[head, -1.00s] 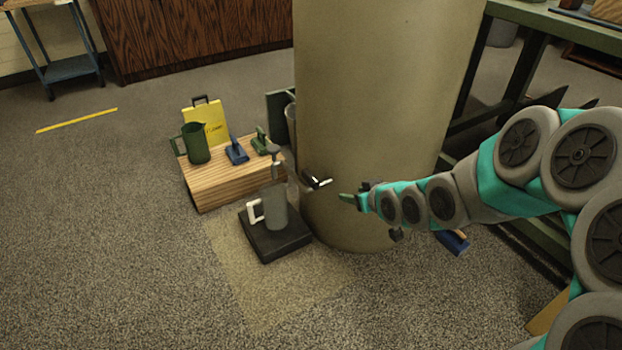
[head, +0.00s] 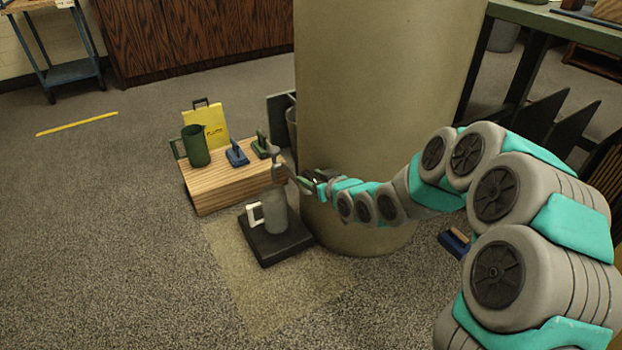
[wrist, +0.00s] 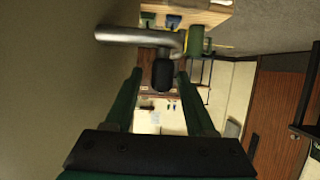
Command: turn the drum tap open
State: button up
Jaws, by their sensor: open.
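The drum (head: 380,90) is a large beige upright cylinder. Its metal tap (head: 278,165) sticks out at its lower left; the wrist view shows the tap's silver pipe (wrist: 135,36) close up. A dark rounded handle end (wrist: 163,75) shows below the pipe, between my fingertips. My gripper (head: 303,182) is at the tap, close to the drum wall; it also shows in the wrist view (wrist: 160,74). Its green fingers are open, one on each side of the handle end, with visible gaps. In the head view my gripper hides most of the handle.
A grey jug (head: 273,213) with a white handle stands on a black base (head: 267,243) below the tap. A wooden block (head: 210,189) behind it bears a green jug (head: 195,147), a yellow sign and small tools. A green bench stands at right.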

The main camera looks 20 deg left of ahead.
jog(key=shift+w+a+f, duration=0.1)
jog(key=shift+w+a, duration=0.05)
grip_shut()
dwell(0.4)
